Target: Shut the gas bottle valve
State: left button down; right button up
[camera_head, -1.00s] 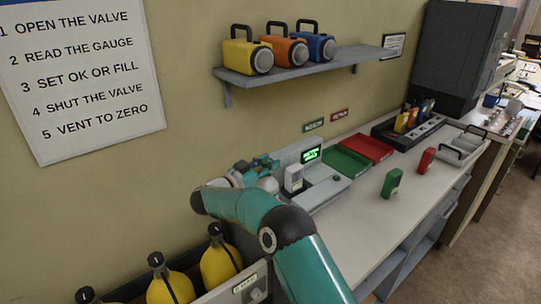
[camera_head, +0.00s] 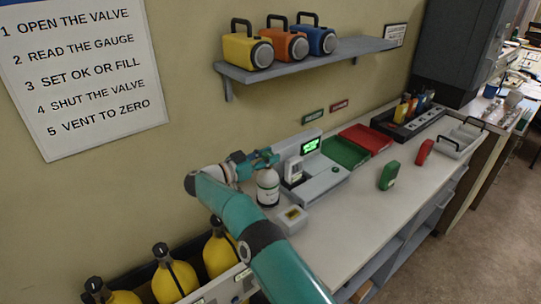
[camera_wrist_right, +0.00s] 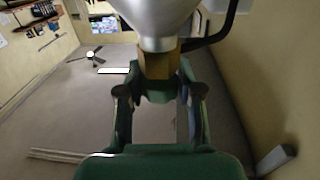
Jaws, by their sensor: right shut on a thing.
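A white gas bottle (camera_head: 268,190) stands on the bench left of the grey console. My right gripper (camera_head: 262,160) is at its top, and my right arm crosses in front from below. In the right wrist view, the bottle's silver body (camera_wrist_right: 153,18) and brass valve neck (camera_wrist_right: 158,62) show at the top of the picture. My right gripper (camera_wrist_right: 160,88) is shut on the valve there; the valve's handle is mostly hidden between the fingers. My left gripper is not in view.
A grey console (camera_head: 320,180) with a lit green screen stands right of the bottle. A small box with a yellowish face (camera_head: 292,217) sits just in front. Green tray (camera_head: 345,152) and red tray (camera_head: 368,139) lie beyond. Yellow cylinders (camera_head: 174,279) stand at lower left.

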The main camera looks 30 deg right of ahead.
jog(key=shift+w+a+r, duration=0.1)
jog(key=shift+r, duration=0.1)
jog(key=o, duration=1.1)
jog(key=shift+o, duration=0.4)
jog(key=shift+f, duration=0.15)
jog(key=a, duration=0.7)
jog(key=shift+a, duration=0.25)
